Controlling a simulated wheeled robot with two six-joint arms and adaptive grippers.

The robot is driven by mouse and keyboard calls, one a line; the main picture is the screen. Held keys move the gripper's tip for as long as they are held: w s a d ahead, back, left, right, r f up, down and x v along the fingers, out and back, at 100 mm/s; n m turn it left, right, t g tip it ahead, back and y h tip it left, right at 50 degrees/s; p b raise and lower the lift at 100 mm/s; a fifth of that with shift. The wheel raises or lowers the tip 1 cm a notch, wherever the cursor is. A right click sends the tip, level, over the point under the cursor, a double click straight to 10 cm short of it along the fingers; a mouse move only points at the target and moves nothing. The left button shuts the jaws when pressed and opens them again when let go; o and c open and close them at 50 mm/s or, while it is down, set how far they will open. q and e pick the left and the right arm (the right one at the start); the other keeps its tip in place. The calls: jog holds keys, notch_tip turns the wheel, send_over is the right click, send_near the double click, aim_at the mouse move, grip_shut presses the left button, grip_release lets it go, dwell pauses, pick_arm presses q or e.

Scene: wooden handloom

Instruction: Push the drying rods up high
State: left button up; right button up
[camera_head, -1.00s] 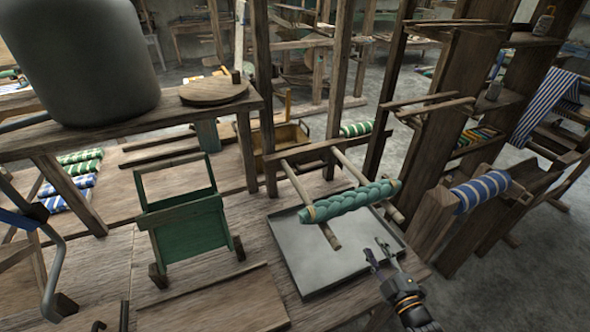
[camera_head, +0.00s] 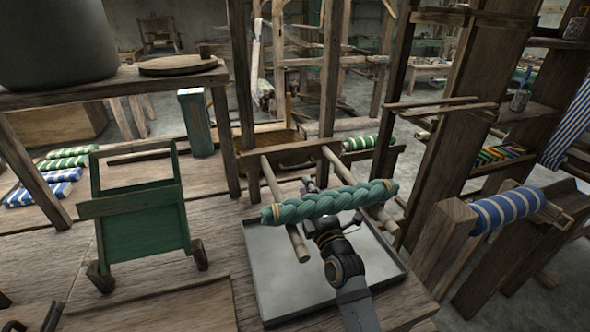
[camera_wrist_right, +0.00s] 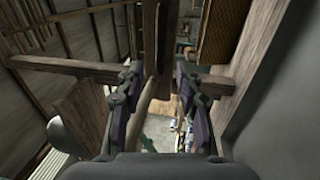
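Two pale wooden drying rods, the left one (camera_head: 273,183) and the right one (camera_head: 346,178), slope down from a dark crossbar toward me. A twisted green skein (camera_head: 330,203) lies across both. My right gripper (camera_head: 311,184) reaches in from below, between the rods. The skein hides part of it, and its tips show just beyond the skein. In the right wrist view its two fingers (camera_wrist_right: 158,97) are apart. A pale rod (camera_wrist_right: 147,98) shows between them in that view; I cannot tell whether they touch it. My left gripper is not in view.
A grey metal tray (camera_head: 283,290) lies below the rods. A green wooden stand (camera_head: 143,225) is at left. A post with a blue striped roll (camera_head: 507,207) stands at right. The dark crossbar (camera_head: 300,153) and uprights frame the rods.

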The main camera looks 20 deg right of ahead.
aim_at(298, 168)
jog(key=w, duration=0.2)
jog(key=w+r+p, duration=0.1)
jog(key=w, duration=0.2)
jog(key=w+p, duration=0.1)
jog(key=w, duration=0.2)
jog(key=shift+r, duration=0.25)
jog(key=shift+w, duration=0.45)
grip_shut()
